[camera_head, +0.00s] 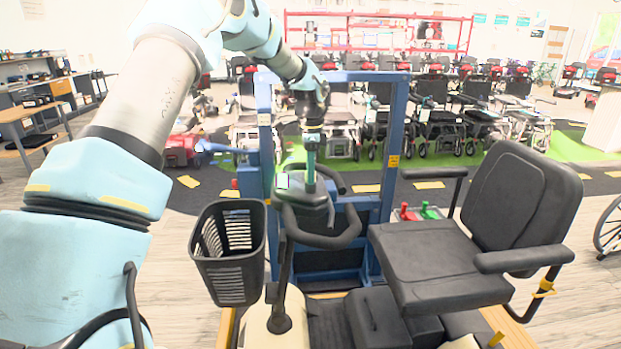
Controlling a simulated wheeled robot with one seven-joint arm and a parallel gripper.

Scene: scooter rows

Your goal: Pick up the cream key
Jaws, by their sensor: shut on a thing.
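My gripper (311,172) points straight down at the top of the scooter's steering console (304,200), beside its small lit display (283,181). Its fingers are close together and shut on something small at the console. I cannot make out the cream key itself; the fingers hide what they hold, and at this size I cannot tell whether it touches the console. A red key-like piece (406,213) and a green one (429,211) sit in a small grey tray behind the scooter seat.
The black handlebar (345,232) curves close around the console. A black basket (230,265) hangs to the left and a blue frame (391,150) stands behind. The black seat (440,270) is on the right. Parked scooters and wheelchairs (440,110) line the back.

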